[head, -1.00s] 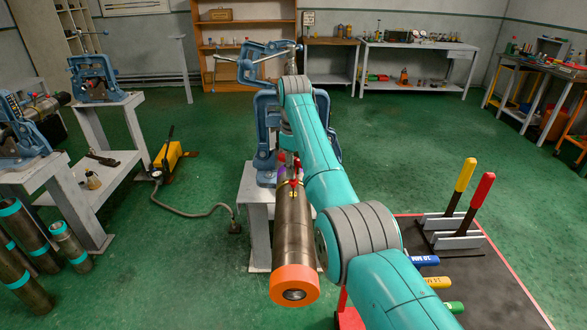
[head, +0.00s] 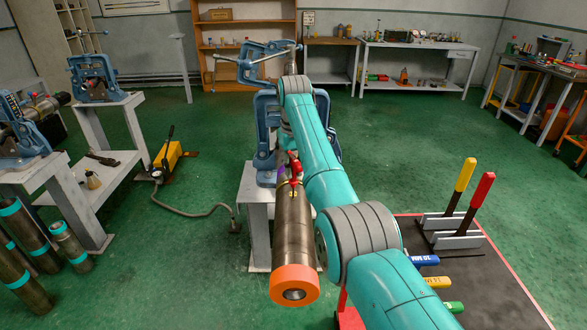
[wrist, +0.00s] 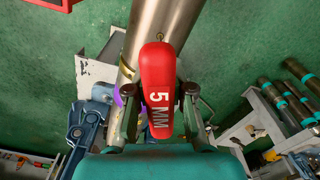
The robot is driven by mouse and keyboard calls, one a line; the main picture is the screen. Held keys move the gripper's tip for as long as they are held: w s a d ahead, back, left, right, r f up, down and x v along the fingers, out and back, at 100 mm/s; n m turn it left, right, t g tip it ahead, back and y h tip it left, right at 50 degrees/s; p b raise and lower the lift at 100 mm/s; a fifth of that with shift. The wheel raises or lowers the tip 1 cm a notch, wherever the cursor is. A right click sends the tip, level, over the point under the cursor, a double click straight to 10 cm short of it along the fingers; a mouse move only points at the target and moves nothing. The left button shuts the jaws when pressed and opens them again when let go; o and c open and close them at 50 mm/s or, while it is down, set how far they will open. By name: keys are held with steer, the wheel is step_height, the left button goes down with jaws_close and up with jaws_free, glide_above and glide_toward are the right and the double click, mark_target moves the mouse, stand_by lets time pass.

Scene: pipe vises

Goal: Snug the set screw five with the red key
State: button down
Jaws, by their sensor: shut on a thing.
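The red key (wrist: 158,75), its handle marked "5 MM", sits between the two fingers of my gripper (wrist: 160,98), which is shut on it. In the head view the red key (head: 295,165) shows as a small red shape above the far part of the steel pipe (head: 293,225). The pipe has an orange near end and also runs behind the key in the wrist view (wrist: 162,18). The key's tip and set screw five are hidden, so I cannot tell whether they touch. My arm covers part of this area.
A blue pipe vise (head: 265,135) on a pale stand (head: 258,215) is at the pipe's far end. Handles in yellow (head: 464,174) and red (head: 482,192) stand on a dark mat (head: 500,290) at right. A yellow pump (head: 168,156) with a hose lies on the green floor.

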steer(key=m, duration=0.4)
steer(key=shift+f+m, duration=0.3)
steer(key=shift+m, duration=0.4)
steer(key=m, duration=0.5)
steer(key=shift+r, duration=0.15)
steer(key=shift+r, duration=0.65)
